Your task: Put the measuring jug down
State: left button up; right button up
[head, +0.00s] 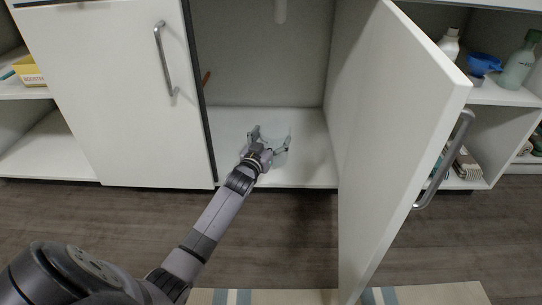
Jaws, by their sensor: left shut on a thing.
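The measuring jug (281,134) is pale and see-through and shows faintly inside the open cabinet, low over its white floor (310,172). My left gripper (269,144) reaches into the cabinet from the front and is shut on the jug, with a finger on either side of it. The gripper hides part of the jug's near side. I cannot tell whether the jug's base touches the cabinet floor. My right gripper is not in the head view.
A closed door (110,90) is on the left. Side shelves hold a yellow box (30,71), a white bottle (449,43), a blue item (484,63) and a green bottle (519,65). The cabinet floor around the jug is clear.

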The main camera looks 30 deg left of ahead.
aim_at(271, 148)
pick_arm(q)
notch_tip(271, 148, down, 5)
jog(key=b, duration=0.3)
jog(key=shift+r, duration=0.4)
jog(key=shift+f, duration=0.15)
jog(key=o, duration=1.9)
jog(key=shift+o, duration=0.2)
